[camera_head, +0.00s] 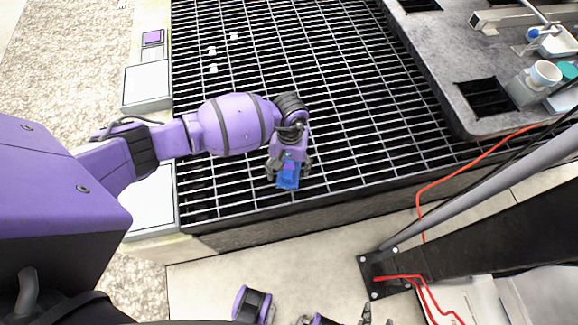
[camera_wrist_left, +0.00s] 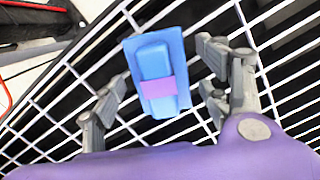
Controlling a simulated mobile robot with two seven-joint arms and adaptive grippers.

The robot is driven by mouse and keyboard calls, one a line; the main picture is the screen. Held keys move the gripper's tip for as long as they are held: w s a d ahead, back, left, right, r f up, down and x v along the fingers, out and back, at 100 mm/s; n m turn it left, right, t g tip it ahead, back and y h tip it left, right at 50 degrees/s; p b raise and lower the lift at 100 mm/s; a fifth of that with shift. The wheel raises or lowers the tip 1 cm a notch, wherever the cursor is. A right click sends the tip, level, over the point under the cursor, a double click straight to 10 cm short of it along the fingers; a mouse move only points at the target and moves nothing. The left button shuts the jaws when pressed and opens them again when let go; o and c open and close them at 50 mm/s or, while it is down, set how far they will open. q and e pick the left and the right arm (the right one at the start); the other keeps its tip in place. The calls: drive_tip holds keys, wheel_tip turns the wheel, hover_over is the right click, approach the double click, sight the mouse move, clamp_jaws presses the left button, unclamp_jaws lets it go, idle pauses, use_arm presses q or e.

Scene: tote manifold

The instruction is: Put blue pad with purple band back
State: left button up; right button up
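The blue pad (camera_wrist_left: 173,50) with a purple band (camera_wrist_left: 158,87) lies over the black-and-white grating in the left wrist view. It also shows as a small blue patch in the head view (camera_head: 288,178). My left gripper (camera_wrist_left: 163,90) is open, with one finger on each side of the pad. Small gaps show between the fingers and the pad's edges. I cannot tell whether the pad rests on the grating. Parts that look like my right gripper (camera_head: 345,318) show at the bottom edge of the head view, mostly cut off.
A metal grating (camera_head: 370,110) fills the middle. A grey slab (camera_head: 450,60) with square openings stands at right, holding a white bottle (camera_head: 545,72). A red cable (camera_head: 440,182) and a grey pole (camera_head: 480,185) cross the lower right. Pale panels (camera_head: 147,82) line the grating's left side.

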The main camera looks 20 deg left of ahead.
sight(290, 163)
use_arm(q)
wheel_tip(290, 163, up, 12)
drive_tip(key=w, duration=0.1)
drive_tip(key=shift+w+a+p, duration=0.15)
drive_tip(key=shift+w+p, duration=0.05)
drive_tip(key=shift+p, duration=0.1)
idle(0.3)
